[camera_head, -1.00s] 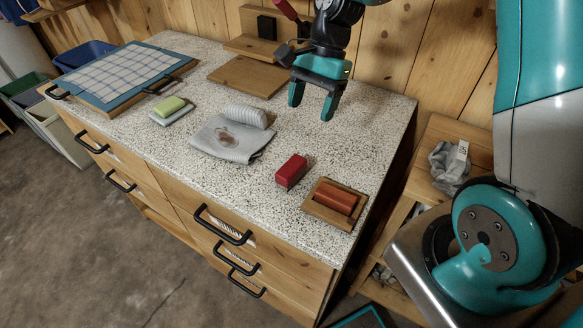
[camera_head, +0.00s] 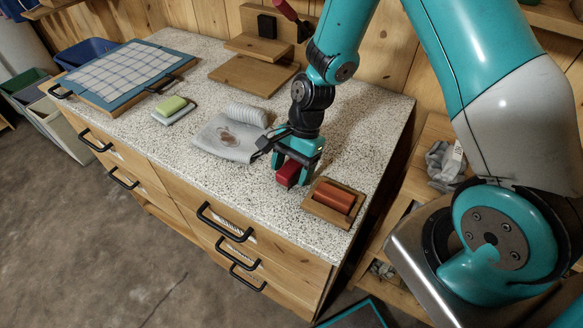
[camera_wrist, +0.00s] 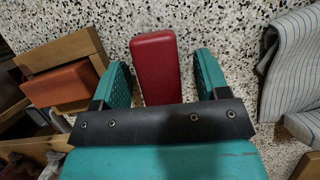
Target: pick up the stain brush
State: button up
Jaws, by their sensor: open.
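A red block (camera_head: 288,174), probably the stain brush, lies on the speckled counter (camera_head: 345,135). No bristles show. My gripper (camera_head: 291,170) is open and points down at it, with a finger on either side in the head view. In the wrist view the red block (camera_wrist: 156,66) lies between the two teal fingers of my gripper (camera_wrist: 164,80), with gaps on both sides. Its near end is hidden behind the gripper's dark crossbar. Whether the fingertips reach down beside it is hard to tell.
A wooden tray (camera_head: 312,206) with an orange-red block (camera_head: 335,197) stands close on the right. A grey cloth (camera_head: 222,146) with a brown stain and a striped roll (camera_head: 247,115) lie to the left. A green sponge (camera_head: 170,105) is farther left.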

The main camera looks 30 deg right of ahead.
aim_at(292, 165)
jog(key=shift+f, duration=0.1)
jog(key=c, duration=1)
jog(key=shift+c, duration=0.2)
notch_tip(292, 165, up, 20)
jog(key=shift+b, duration=0.45)
jog(key=shift+o, duration=0.6)
